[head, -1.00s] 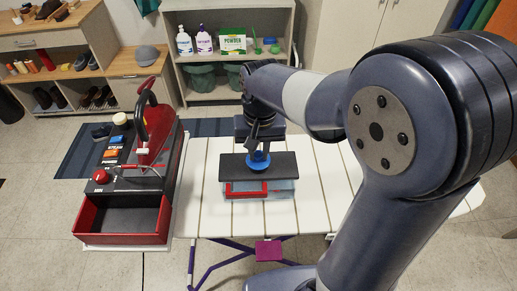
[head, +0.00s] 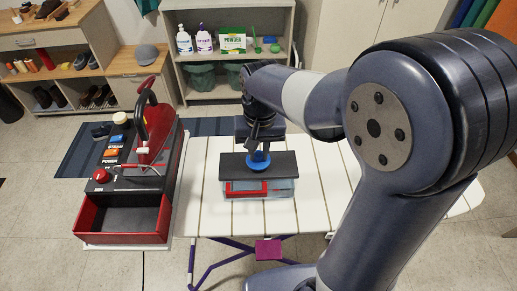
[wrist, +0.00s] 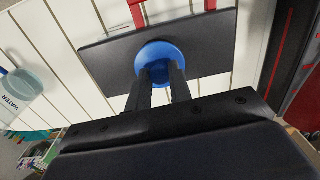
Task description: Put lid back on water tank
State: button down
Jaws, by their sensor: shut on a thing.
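My gripper (wrist: 161,80) is shut on the round blue knob (wrist: 156,55) of the dark grey flat lid. The lid (head: 231,166) is over the water tank in the head view, roughly level, and it also shows in the wrist view (wrist: 105,65). The water tank (head: 284,189), light blue and see-through with a red frame at its front, stands on the white slatted board. The lid covers most of its top, so I cannot tell whether the two touch. Red parts show beyond the lid in the wrist view.
A steam iron station (head: 112,160) with an empty red-fronted bay stands at the left. A clear bluish container marked WATER (wrist: 28,88) shows in the wrist view. Shelves with bottles (head: 228,50) stand behind.

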jog(key=c, duration=0.7)
grip_release()
jog(key=shift+r+p, duration=3.05)
jog(key=shift+r, duration=0.5)
jog(key=shift+c, duration=0.2)
grip_shut()
jog(key=shift+f, duration=0.2)
